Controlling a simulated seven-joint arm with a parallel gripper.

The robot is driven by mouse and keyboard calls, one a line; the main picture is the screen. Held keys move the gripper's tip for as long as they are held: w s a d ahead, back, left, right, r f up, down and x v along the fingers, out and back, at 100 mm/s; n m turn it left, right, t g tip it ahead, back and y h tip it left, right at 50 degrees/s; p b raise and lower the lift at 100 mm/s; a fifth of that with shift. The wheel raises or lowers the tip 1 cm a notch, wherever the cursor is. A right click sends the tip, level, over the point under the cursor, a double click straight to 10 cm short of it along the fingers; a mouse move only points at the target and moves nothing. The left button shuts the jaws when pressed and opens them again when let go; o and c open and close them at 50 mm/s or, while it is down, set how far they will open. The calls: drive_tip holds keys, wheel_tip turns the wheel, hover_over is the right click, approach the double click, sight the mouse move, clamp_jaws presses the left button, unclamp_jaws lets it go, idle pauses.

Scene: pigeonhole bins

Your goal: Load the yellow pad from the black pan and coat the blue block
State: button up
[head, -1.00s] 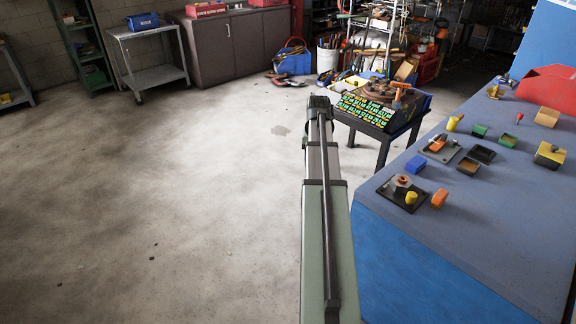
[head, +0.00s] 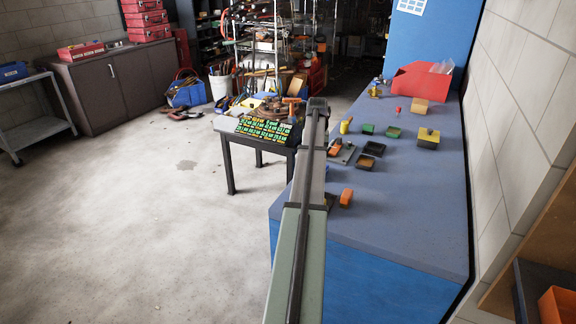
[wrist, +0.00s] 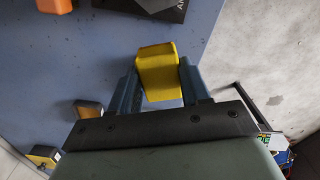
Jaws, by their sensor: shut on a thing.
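My gripper (wrist: 160,82) is shut on a yellow, block-like pad (wrist: 158,72) in the wrist view, with a dark blue finger on each side. It is above the blue-grey bench; whether the pad touches anything is unclear. In the head view my arm hides the gripper. A black pan (head: 373,148) sits mid-bench, with a second dark pan (head: 365,163) with a brownish inside in front of it. I cannot tell which is the pad's pan. The blue block is not visible now; my arm covers the area where it stood in the earlier head view.
An orange-topped piece (head: 346,197) lies near a black plate (wrist: 165,6). The bench's right front is clear.

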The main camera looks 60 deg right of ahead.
drive_tip(key=d+r+n, duration=0.2)
drive_tip(key=d, duration=1)
drive_tip(key=shift+s+a+f+n, duration=0.1)
drive_tip(key=shift+f+n, duration=0.55)
drive_tip(key=shift+f, duration=1.1)
drive_tip(key=shift+s+a+f+n, duration=0.1)
drive_tip(key=shift+f+n, duration=0.55)
drive_tip(key=shift+f, duration=1.1)
drive_tip(key=shift+a+f, duration=0.7)
drive_tip(key=shift+a, duration=0.1)
drive_tip(key=shift+w+a, duration=0.2)
drive_tip(key=shift+a, duration=2.9)
drive_tip(key=d, duration=0.8)
drive_tip(key=shift+s+d, duration=0.1)
drive_tip(key=shift+s, duration=0.05)
wheel_tip(320, 180, up, 8)
